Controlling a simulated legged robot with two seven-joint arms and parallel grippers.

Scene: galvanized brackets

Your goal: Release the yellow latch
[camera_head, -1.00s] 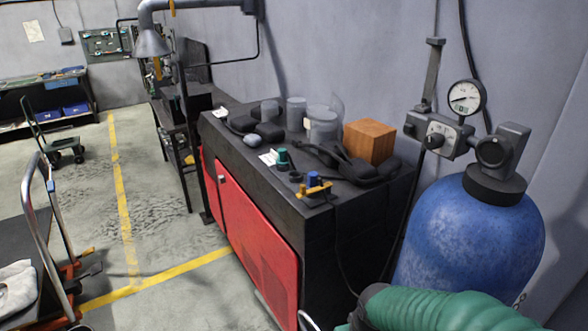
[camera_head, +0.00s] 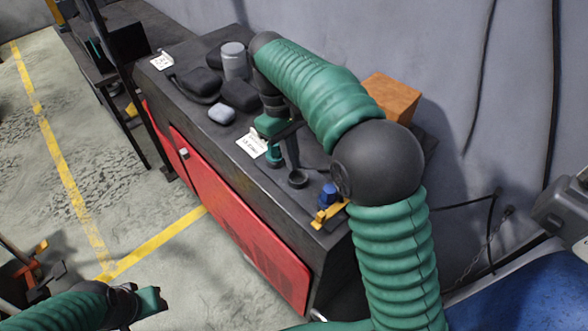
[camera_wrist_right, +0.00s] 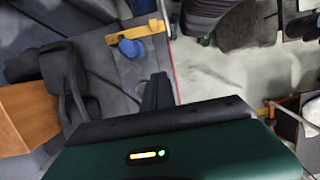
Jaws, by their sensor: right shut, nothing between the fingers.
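The yellow latch (camera_head: 330,214) is a small yellow bar at the near corner of the dark bench top, beside a blue knob (camera_head: 328,195). In the right wrist view the yellow latch (camera_wrist_right: 135,32) and the blue knob (camera_wrist_right: 131,48) show at the top, apart from the finger. My right gripper (camera_head: 291,150) is over the bench, farther back than the latch and not touching it. It is shut and empty; its dark fingers (camera_wrist_right: 157,92) also show in the wrist view. My left gripper (camera_head: 150,303) is at the bottom left, over the floor; its jaw opening is unclear.
A teal fitting (camera_head: 273,155) and a black ring (camera_head: 297,179) stand near the right gripper. A wooden block (camera_head: 391,97) lies behind my right arm. Black cases (camera_head: 195,83) and a grey cylinder (camera_head: 234,62) fill the far end. A blue tank (camera_head: 530,297) is at right.

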